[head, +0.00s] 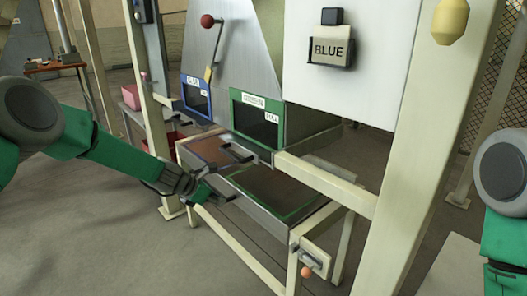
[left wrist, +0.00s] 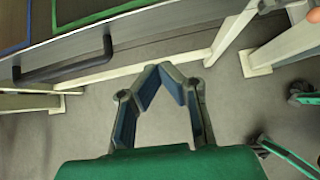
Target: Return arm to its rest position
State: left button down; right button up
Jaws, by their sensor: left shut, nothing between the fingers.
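My left arm reaches in from the left in the head view. Its gripper (head: 212,192) is beside the front of the low tray unit. In the left wrist view my left gripper (left wrist: 160,72) has its fingertips together with nothing between them. It is apart from the dark tray handle (left wrist: 62,62), which lies to its upper left. My right arm shows only in part at the right edge of the head view, and its gripper is not seen there.
A blue-edged tray (head: 187,147) and a green-edged tray (head: 262,222) sit below the labelled chutes. A cream post (head: 425,150) and crossbar (head: 325,183) stand to the right. A "BLUE" sign (head: 331,49) hangs on a white panel. The floor (head: 110,240) at front left is clear.

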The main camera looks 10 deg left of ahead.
pick_arm(q)
jog(key=s+f+m+g+y+p, duration=0.1)
jog(key=s+f+m, duration=0.35)
jog(key=s, duration=0.35)
jog(key=s+f+m+g+y+p, duration=0.1)
jog(key=s+f+m+g+y, duration=0.1)
jog(key=s+f+m, duration=0.45)
jog(key=s+f+m+g+y, duration=0.1)
jog(key=s+f, duration=0.2)
jog(key=s, duration=0.6)
jog(key=s+a+r+m+g+y+p, duration=0.1)
jog(key=s+a+r+m, duration=0.1)
jog(key=s+m, duration=0.6)
jog(key=s+a+r+m+g+p, duration=0.1)
jog(key=s+a+m, duration=0.2)
jog(key=s+m, duration=0.5)
jog(key=s, duration=1.1)
jog(key=shift+r+y+p, duration=0.3)
jog(key=shift+r+y, duration=0.1)
jog(key=shift+w, duration=0.15)
